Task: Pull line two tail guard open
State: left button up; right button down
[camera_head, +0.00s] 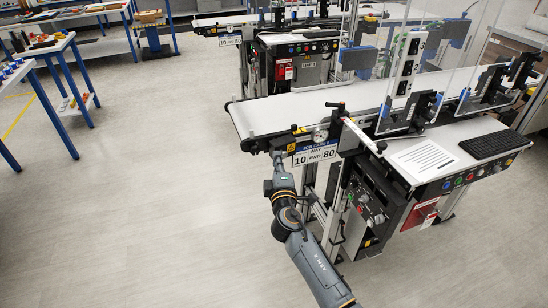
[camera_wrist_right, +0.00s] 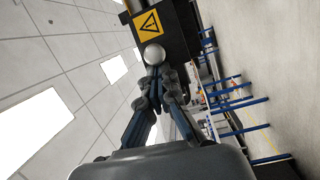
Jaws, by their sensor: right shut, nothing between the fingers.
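The tail guard (camera_wrist_right: 185,35) is a black box with a yellow warning triangle in the right wrist view. A silver ball knob (camera_wrist_right: 154,54) stands out from it. In the head view the yellow warning label (camera_head: 292,148) shows low on the near conveyor's side, by its left end. My right gripper (camera_head: 277,155) reaches up to that spot from below. In the wrist view its fingers (camera_wrist_right: 158,82) are shut and empty, with their tips just short of or against the knob; I cannot tell if they touch. My left gripper is not in view.
The near conveyor's white belt (camera_head: 310,108) runs to the right above my arm. A card (camera_head: 315,152) reading 10 and 80 hangs right of my gripper. A control panel (camera_head: 370,205) is further right. Another conveyor (camera_head: 225,25) stands behind.

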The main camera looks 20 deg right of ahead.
jog(key=d+n+g+y+b, duration=0.5)
jog(key=d+n+y+b, duration=0.5)
jog(key=d+y, duration=0.4)
jog(key=shift+d+n+y+b, duration=0.15)
jog(key=shift+n+y+b, duration=0.15)
jog(key=shift+n+y, duration=0.85)
jog(key=shift+m+y, duration=0.35)
jog(key=shift+d, duration=0.1)
